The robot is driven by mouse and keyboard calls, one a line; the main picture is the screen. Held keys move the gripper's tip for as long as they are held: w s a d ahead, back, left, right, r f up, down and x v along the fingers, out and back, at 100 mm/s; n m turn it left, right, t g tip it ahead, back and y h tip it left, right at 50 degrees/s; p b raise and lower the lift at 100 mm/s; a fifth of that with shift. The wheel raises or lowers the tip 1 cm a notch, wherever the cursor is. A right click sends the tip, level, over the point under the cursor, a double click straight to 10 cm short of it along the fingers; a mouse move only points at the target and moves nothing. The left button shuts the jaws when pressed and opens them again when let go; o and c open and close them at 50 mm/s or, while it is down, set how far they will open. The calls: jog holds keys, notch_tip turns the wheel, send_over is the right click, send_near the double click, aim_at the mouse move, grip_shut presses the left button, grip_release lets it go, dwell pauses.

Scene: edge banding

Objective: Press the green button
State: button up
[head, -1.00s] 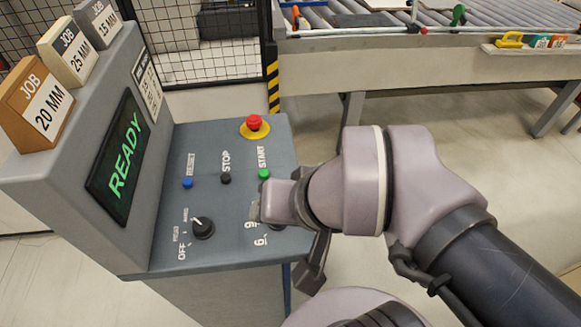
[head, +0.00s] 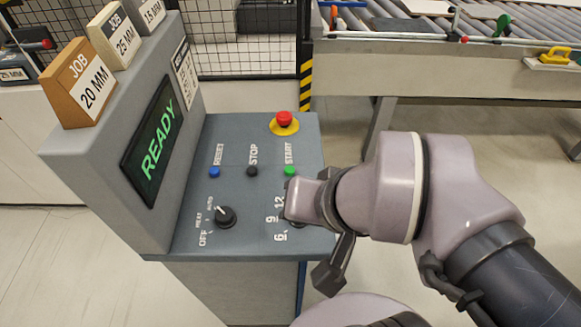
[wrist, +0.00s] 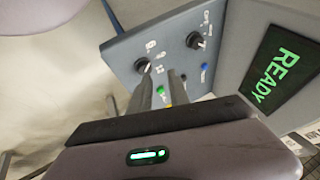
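The green START button (head: 290,171) sits at the right of a row on the grey sloped panel. It also shows in the wrist view (wrist: 160,90), in the gap between the two fingers of my gripper (wrist: 161,75). The fingers are apart, with nothing held between them. In the head view my wrist covers the panel's right part just below the green button, and the fingertips are hidden. I cannot tell how far the fingertips are above the panel; no contact with the button is visible.
Beside it are a black STOP button (head: 252,171) and a blue RESET button (head: 214,172). A red emergency button (head: 284,119) stands behind. A selector knob (head: 225,216) is in front. The screen (head: 154,143) reads READY. A roller conveyor (head: 430,35) lies beyond.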

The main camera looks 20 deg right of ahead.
grip_shut()
dwell(1.4)
